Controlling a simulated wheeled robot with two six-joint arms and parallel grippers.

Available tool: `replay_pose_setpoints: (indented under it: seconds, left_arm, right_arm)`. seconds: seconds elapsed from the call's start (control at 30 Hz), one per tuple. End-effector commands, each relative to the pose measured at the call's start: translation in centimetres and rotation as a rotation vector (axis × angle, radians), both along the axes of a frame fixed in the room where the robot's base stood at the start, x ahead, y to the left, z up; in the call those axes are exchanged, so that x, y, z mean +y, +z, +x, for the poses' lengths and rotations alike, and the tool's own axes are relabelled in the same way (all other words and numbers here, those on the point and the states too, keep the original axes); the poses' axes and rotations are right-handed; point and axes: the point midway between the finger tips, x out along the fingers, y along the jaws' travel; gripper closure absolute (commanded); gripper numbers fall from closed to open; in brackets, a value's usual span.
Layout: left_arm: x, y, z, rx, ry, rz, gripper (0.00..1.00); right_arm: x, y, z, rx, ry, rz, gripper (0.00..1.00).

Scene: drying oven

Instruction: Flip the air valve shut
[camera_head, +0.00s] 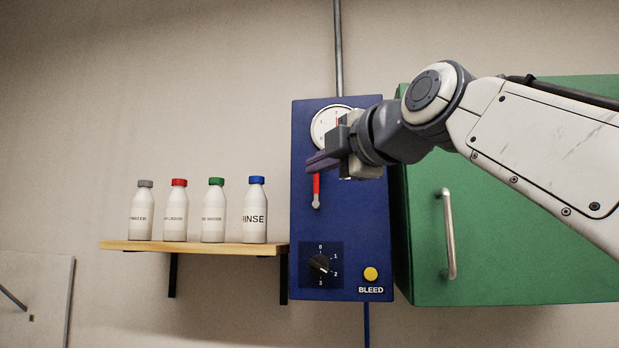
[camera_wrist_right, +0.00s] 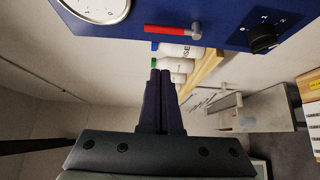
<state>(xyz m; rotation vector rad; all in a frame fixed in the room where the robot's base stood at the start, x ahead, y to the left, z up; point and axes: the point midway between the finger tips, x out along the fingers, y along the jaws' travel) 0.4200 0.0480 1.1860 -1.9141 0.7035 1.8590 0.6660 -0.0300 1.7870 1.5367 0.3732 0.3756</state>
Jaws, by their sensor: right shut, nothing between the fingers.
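The air valve on the blue panel (camera_head: 341,230) has a red handle (camera_head: 316,185) standing upright above a grey end piece (camera_head: 316,203). In the head view its upper part meets the outline of my right gripper. It shows whole in the right wrist view (camera_wrist_right: 170,30), apart from the fingers. My right gripper (camera_head: 312,163) is shut and empty, in front of the panel just above the handle's visible part. Its two fingers lie together in the right wrist view (camera_wrist_right: 160,75). Contact with the handle cannot be told. My left gripper is not in view.
A round gauge (camera_head: 325,125) sits above the valve, partly hidden by my gripper. A black dial (camera_head: 320,265) and a yellow BLEED button (camera_head: 371,274) are below. A wooden shelf (camera_head: 190,247) with several bottles is at left. A green cabinet (camera_head: 500,255) with a handle (camera_head: 449,235) is at right.

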Motion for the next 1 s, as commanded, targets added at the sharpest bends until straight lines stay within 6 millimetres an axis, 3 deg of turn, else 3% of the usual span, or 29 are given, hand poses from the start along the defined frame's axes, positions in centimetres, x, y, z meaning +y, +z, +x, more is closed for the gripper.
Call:
replay_pose_setpoints:
  seconds: [0.23, 0.6, 0.8, 1.0]
  left_arm:
    - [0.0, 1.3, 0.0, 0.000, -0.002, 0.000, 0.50]
    - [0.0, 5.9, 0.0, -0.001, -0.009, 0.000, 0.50]
    - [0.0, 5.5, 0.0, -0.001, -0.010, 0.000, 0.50]
    - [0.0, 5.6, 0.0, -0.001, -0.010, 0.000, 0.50]
  right_arm:
    - [1.1, 0.3, 1.9, 0.004, 0.003, 0.000, 1.00]
    - [4.7, 0.4, 8.9, 0.007, 0.001, -0.001, 1.00]
    - [2.0, 0.0, 8.4, 0.002, -0.005, 0.001, 1.00]
    - [0.8, -0.1, 8.1, 0.003, -0.001, 0.001, 1.00]
